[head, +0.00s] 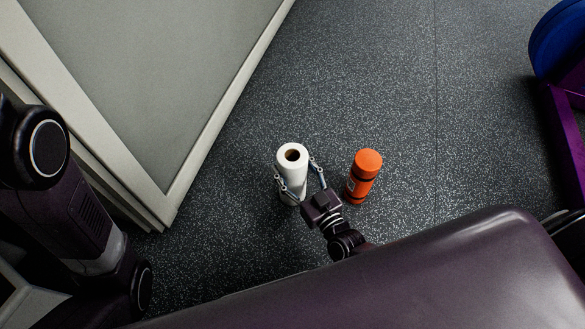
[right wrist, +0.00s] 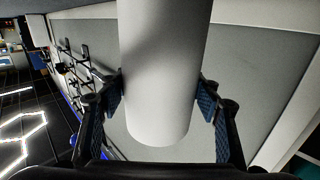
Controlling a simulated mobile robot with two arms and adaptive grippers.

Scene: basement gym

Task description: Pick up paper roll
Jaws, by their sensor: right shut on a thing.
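The white paper roll (head: 291,172) stands upright in the head view, its hollow core facing up. My right gripper (head: 298,180) has one finger on each side of it. In the right wrist view the paper roll (right wrist: 165,75) fills the middle, and the blue pads of my right gripper (right wrist: 162,103) press on both its sides. The gripper is shut on it. I cannot tell whether its base touches the floor. My left arm shows at the left edge of the head view, but its gripper does not show.
An orange bottle (head: 364,177) with dark bands stands just right of my right gripper. A grey panel with a pale frame (head: 195,170) is on the left. A blue and purple object (head: 562,50) is at the far right. The speckled floor (head: 370,70) beyond is clear.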

